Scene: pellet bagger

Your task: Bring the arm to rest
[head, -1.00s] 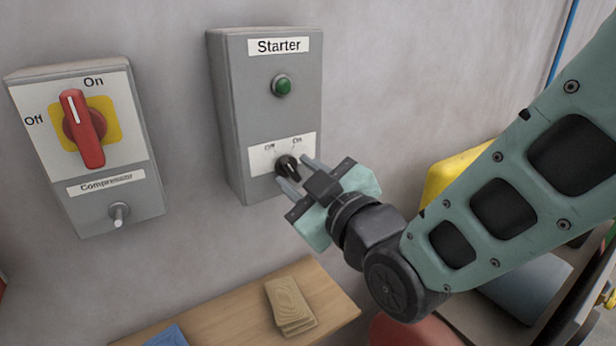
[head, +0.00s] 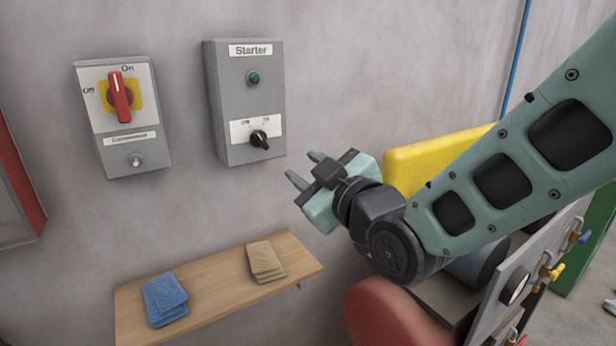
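My gripper (head: 304,170) is in the middle of the head view, at the end of my green arm. Its two fingers are spread apart with nothing between them. It is apart from the grey Starter box (head: 222,110), to the right of and below the black selector knob (head: 259,139). The box's green light (head: 253,77) shows above the knob.
The Compressor box (head: 152,157), with a red switch (head: 121,98) at On, hangs to the left. Below is a wooden shelf (head: 212,280) with blue bags (head: 165,300) and tan bags (head: 266,261). A yellow part (head: 420,160) and a red rounded part (head: 385,318) are near my arm.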

